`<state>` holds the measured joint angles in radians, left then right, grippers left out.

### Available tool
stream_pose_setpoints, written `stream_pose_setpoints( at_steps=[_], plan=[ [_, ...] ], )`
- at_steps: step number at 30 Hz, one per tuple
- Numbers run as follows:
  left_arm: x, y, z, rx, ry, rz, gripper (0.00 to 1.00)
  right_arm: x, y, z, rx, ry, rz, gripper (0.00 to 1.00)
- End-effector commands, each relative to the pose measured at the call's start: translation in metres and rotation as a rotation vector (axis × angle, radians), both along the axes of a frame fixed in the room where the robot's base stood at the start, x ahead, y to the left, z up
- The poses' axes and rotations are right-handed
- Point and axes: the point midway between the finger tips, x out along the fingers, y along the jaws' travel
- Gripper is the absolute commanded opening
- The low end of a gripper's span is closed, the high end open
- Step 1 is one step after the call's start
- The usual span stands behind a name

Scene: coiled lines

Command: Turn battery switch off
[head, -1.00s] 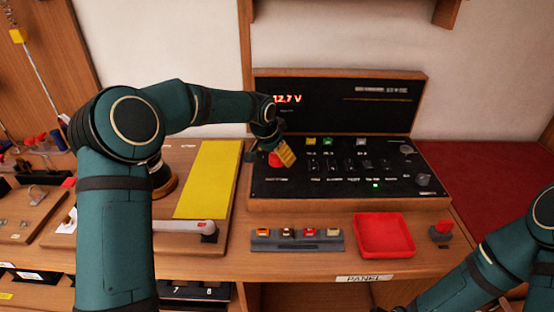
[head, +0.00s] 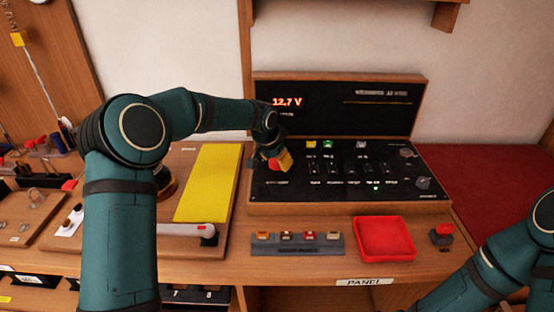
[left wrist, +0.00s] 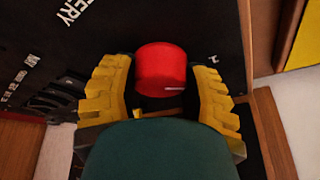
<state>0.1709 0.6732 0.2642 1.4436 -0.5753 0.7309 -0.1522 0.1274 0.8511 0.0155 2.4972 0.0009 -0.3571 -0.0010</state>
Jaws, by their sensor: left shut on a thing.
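The battery switch is a round red knob (left wrist: 160,68) on the black panel, with a short pale mark near its lower right edge in the left wrist view. A "1" is printed to its right there, and part of the word "BATTERY" shows at upper left. In the head view the knob (head: 274,164) is partly hidden behind my fingers. My left gripper (head: 284,160) is shut on the knob, with its yellow ribbed fingers on either side of it. My right arm shows at the lower right, but its gripper is out of view.
The panel's display (head: 287,102) reads 12.7 V, and a green light (head: 376,188) is lit. Several small switches and two dark knobs stand right of the red one. A red tray (head: 385,255), a fuse strip (head: 297,244) and a red-topped button (head: 442,233) sit in front.

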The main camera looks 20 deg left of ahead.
Motion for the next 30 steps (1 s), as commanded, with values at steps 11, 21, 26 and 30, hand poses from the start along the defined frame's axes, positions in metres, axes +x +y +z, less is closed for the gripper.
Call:
stream_pose_setpoints(
  at_steps=[11,21,26,30],
  plan=[
    [0.000,0.000,0.003,-0.003,0.004,-0.202,0.13,-0.006,0.001,0.034,0.003,0.014,0.003,0.00],
    [0.000,0.001,0.002,-0.005,0.003,-0.520,0.13,-0.007,0.001,0.067,0.003,0.018,0.000,0.00],
    [0.001,0.001,0.001,-0.005,0.002,-0.666,0.13,-0.004,0.000,0.077,0.001,0.010,-0.006,0.00],
    [0.001,0.000,0.001,-0.004,0.002,-0.782,0.13,-0.001,0.000,0.082,0.001,0.006,-0.010,0.00]
  ],
)
